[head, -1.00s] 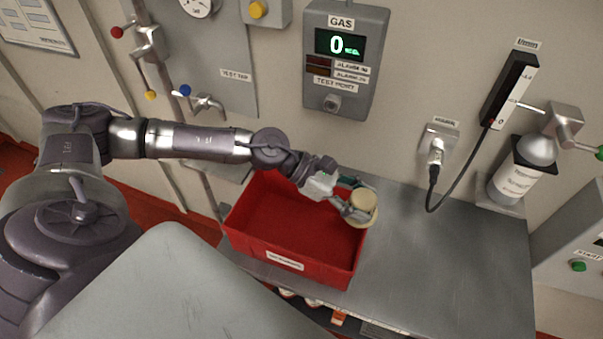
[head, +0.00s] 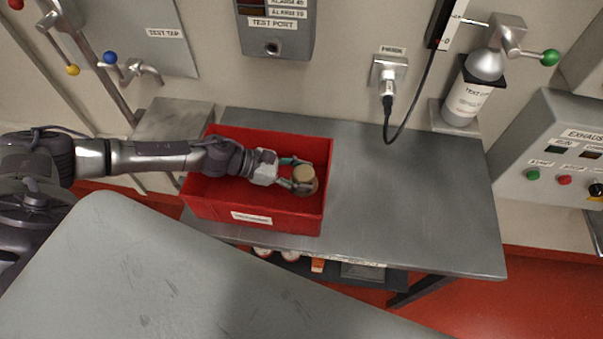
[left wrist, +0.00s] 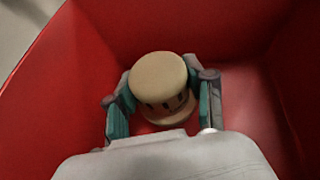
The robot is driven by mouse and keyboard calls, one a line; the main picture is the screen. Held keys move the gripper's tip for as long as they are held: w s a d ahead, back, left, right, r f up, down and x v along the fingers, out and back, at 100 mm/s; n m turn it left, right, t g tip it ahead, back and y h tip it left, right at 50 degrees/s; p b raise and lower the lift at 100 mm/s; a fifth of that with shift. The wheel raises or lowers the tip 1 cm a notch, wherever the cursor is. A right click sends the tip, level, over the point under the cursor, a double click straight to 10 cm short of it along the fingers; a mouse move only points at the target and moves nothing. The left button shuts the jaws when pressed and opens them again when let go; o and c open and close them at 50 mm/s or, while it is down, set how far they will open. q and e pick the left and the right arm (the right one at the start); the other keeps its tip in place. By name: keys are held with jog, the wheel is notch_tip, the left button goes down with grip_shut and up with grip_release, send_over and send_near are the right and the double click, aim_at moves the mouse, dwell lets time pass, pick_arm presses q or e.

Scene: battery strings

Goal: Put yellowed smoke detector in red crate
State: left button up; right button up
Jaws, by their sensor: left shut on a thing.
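The yellowed smoke detector (head: 304,176) is a round tan disc-shaped thing with a wider base. My left gripper (head: 296,176) is shut on it, with a finger on each side. In the head view it shows over the right part of the red crate (head: 268,221). In the left wrist view the detector (left wrist: 160,82) sits between the teal finger pads, with red crate walls (left wrist: 235,30) around it. Whether it touches the crate floor I cannot tell. My right gripper is not in view.
The crate stands on the left part of a grey metal bench (head: 410,210). The bench to its right is clear. A black cable (head: 410,130) hangs from the wall socket. A bottle (head: 470,95) stands at the back right. A grey surface (head: 180,280) fills the front.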

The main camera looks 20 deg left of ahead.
pick_arm(q)
jog(key=shift+f, duration=0.2)
jog(key=shift+f+b, duration=0.15)
jog(key=shift+b, duration=0.15)
jog(key=o, duration=1.2)
jog(key=shift+r+p, duration=0.45)
jog(key=b+v, duration=0.1)
jog(key=v, duration=0.2)
jog(key=b+v, duration=0.2)
jog(key=v, duration=0.2)
jog(key=b+v, duration=0.1)
jog(key=v, duration=0.2)
jog(key=shift+s+a+f, duration=0.15)
jog(key=shift+a+f, duration=0.15)
jog(key=shift+a, duration=0.15)
jog(key=shift+s+a+r+b, duration=0.2)
jog(key=shift+a+r+b, duration=0.2)
jog(key=shift+r, duration=0.05)
